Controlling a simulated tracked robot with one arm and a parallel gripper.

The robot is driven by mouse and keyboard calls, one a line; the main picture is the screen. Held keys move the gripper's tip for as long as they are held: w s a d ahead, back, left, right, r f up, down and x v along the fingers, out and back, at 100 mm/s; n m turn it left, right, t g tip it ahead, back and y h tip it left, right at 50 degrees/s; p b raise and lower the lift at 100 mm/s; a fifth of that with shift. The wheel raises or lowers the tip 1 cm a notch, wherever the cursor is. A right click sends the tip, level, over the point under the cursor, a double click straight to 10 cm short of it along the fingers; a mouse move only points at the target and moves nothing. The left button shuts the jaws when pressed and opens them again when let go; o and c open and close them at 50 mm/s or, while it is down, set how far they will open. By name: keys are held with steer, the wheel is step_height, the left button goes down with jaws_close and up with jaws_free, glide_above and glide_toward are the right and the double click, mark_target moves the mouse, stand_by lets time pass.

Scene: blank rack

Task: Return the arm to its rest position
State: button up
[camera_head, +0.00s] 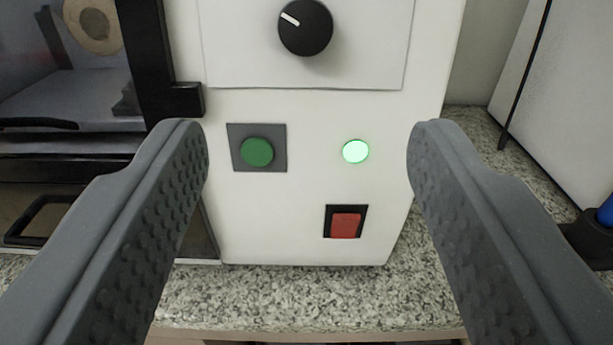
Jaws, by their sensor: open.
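My gripper (308,150) is open and empty, its two grey textured fingers spread wide at the left and right of the view. Between the fingers shows the white front panel (300,215) of a machine. The panel carries a black knob (306,30) with a white mark pointing to the upper left, a green button (257,151) on a grey plate, a lit green lamp (355,151) and a red rocker switch (345,225) in a black frame. I cannot tell whether the fingertips touch the panel. The rest of my arm is not in view.
The machine stands on a speckled granite counter (300,295), whose front edge shows at the bottom. At the left is a dark-framed chamber (70,90) with a black handle (38,215). A white cabinet (565,90) and a partly cut-off blue item (606,212) are at the right.

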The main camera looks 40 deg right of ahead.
steer(key=shift+s+a, duration=0.15)
stand_by(0.3)
steer(key=w+a+r+t+y+b, duration=0.25)
steer(key=w+r+y, duration=0.35)
steer(key=w+r, duration=0.45)
step_height(320, 180, up, 18)
steer(key=s+a+n+y+b, duration=0.1)
steer(key=s+n+y+b, duration=0.15)
steer(key=y, duration=0.35)
steer(key=s+d+r+n+y+b, duration=0.2)
steer(key=s+d+r+n, duration=0.1)
steer(key=s+r, duration=0.5)
steer(key=s+d+r+g+h+b, duration=0.1)
steer(key=s+d+r, duration=0.2)
steer(key=s, duration=0.3)
steer(key=s+d+r+n+h+b, duration=0.1)
steer(key=s+d+r+h, duration=0.1)
steer(key=s+d, duration=0.4)
steer(key=shift+s+d+r+g, duration=0.15)
steer(key=shift+s+r+g, duration=0.2)
steer(key=shift+s+r, duration=0.45)
